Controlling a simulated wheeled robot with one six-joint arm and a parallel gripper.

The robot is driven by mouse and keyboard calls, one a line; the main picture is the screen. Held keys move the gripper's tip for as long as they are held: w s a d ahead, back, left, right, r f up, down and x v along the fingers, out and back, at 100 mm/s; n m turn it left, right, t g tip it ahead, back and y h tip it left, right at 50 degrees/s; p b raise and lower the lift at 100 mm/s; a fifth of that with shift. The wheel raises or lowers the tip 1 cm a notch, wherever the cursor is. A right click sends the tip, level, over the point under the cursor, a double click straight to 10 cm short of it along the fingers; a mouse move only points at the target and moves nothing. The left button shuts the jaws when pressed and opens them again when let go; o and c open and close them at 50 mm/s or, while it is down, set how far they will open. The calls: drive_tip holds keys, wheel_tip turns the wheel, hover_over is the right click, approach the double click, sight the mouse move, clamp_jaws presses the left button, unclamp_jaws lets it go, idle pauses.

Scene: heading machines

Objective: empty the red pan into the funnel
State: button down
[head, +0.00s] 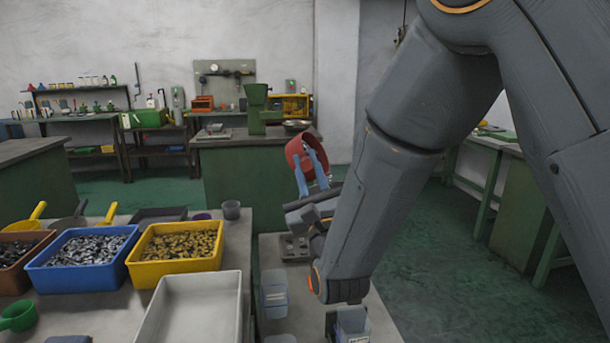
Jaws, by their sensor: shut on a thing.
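The red pan (296,148) is in the middle of the head view, raised and tipped on its side. My gripper (314,167), with blue-grey fingers, is shut on the pan at its right side. The pan's opening faces right and partly away, and I cannot tell what is inside. I cannot pick out a funnel for certain. A green machine (257,110) with a wider, hopper-like top stands on the bench behind the pan, to its left. The pan is apart from it. My arm covers much of the right side.
A blue bin (82,286) and a yellow bin (175,267) of small metal parts stand on the left table, behind an empty white tray (190,310). A metal bowl (297,125) sits on the far green bench (245,180). Green floor is open at right.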

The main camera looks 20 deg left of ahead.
drive_tip(key=d+m+t+h+b, duration=0.1)
drive_tip(key=m+b, duration=0.1)
drive_tip(key=b, duration=0.2)
drive_tip(key=f+m+t+h+b, duration=0.1)
drive_tip(key=m+t+h+b, duration=0.1)
drive_tip(key=m+b, duration=0.1)
drive_tip(key=d+f+m+t+h+b, duration=0.1)
drive_tip(key=m+t+b, duration=0.1)
drive_tip(key=b, duration=0.3)
drive_tip(key=shift+w+d+m+h, duration=0.1)
drive_tip(key=shift+d+m+h, duration=0.2)
drive_tip(key=shift+m, duration=0.4)
drive_tip(key=m+b, duration=0.1)
drive_tip(key=b, duration=0.1)
drive_tip(key=h+b, duration=0.1)
drive_tip(key=b, duration=0.1)
drive_tip(key=shift+d+f+m+t+h, duration=0.15)
drive_tip(key=shift+d+m+t+h, duration=0.15)
drive_tip(key=shift+m+t, duration=0.1)
drive_tip(key=shift+a+p, duration=0.15)
drive_tip(key=shift+p, duration=0.3)
